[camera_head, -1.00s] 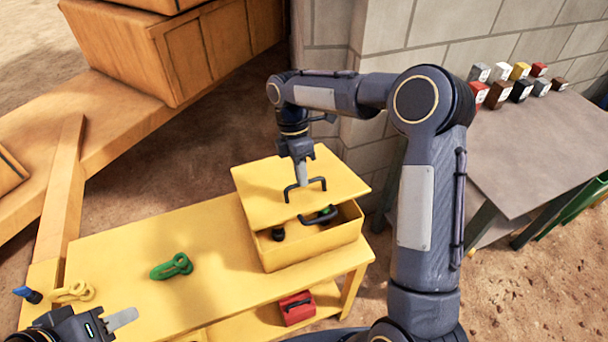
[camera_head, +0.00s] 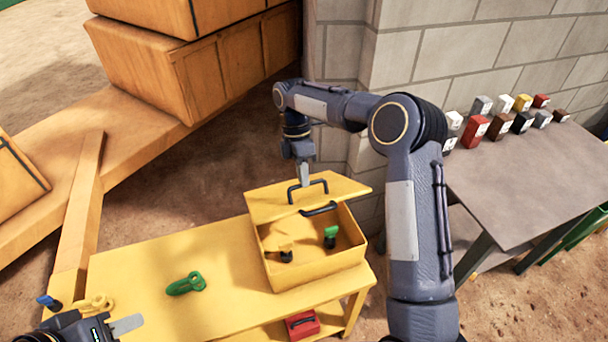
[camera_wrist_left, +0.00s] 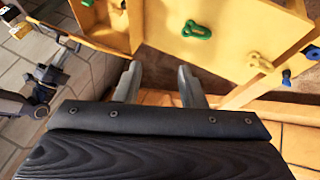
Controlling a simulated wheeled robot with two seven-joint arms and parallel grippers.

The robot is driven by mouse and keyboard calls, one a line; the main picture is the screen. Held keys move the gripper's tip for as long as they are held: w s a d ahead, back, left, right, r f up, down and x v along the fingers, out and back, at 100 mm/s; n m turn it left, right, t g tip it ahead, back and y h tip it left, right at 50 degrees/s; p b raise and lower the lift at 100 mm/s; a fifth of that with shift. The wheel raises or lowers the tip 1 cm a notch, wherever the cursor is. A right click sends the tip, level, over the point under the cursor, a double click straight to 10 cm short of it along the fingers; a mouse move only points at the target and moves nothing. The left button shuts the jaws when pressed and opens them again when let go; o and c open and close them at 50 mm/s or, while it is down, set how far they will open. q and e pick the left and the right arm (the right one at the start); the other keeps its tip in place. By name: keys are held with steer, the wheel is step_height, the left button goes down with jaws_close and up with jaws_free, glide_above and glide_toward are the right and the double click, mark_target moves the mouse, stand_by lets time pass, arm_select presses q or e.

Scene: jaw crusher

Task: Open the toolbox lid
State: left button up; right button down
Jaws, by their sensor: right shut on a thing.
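The yellow toolbox (camera_head: 318,277) stands at the right end of the yellow workbench (camera_head: 150,270). Its lid (camera_head: 264,205) is raised and tilted back above the box, and the front of the inside shows. My right gripper (camera_head: 304,184) is shut on the dark lid handle (camera_head: 322,183). Inside the box are a green-topped item (camera_head: 330,236) and a yellow-and-black item (camera_head: 286,253). A second dark handle (camera_head: 320,209) shows at the box's opening. My left gripper (camera_head: 128,325) is at the lower left, and its fingers stand apart and empty in the left wrist view (camera_wrist_left: 158,85).
A red box (camera_head: 301,325) sits on the lower shelf. A grey table (camera_head: 530,165) with several small boxes stands right. A block wall rises behind the toolbox.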

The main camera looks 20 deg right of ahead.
arm_select(q)
steer(key=shift+f, duration=0.1)
steer(key=shift+c, duration=0.3)
